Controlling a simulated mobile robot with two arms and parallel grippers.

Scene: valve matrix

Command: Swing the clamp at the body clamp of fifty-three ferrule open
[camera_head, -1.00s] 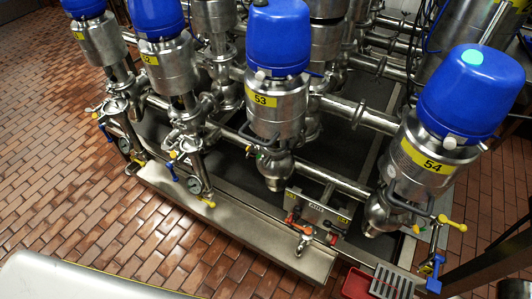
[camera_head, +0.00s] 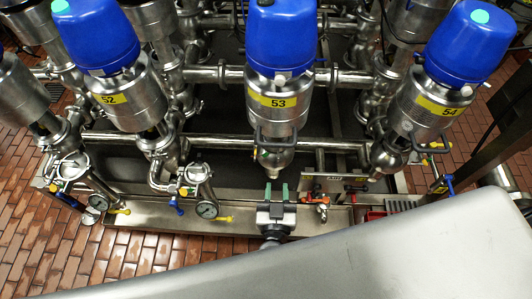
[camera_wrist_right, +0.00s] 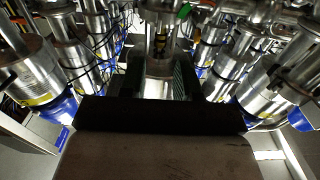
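Valve 53 (camera_head: 280,100) stands in the middle of the head view, with a blue cap, a steel body and a yellow label "53". A dark bent clamp handle (camera_head: 273,143) crosses the front of its lower body, just below the label. I cannot tell whether the clamp is closed. My right gripper (camera_head: 277,189) is below the valve's lower end, its two green-padded fingers upright and apart with nothing between them. In the right wrist view, the dark fingers stand on either side of a steel cylinder (camera_wrist_right: 160,67) beyond them. My left gripper is not in view.
Valve 52 (camera_head: 118,95) stands to the left and valve 54 (camera_head: 433,105) to the right. Gauges (camera_head: 207,210) and coloured-handled taps are at the left. A small panel (camera_head: 334,184) with red and orange handles is right of my gripper. Pipes run behind.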

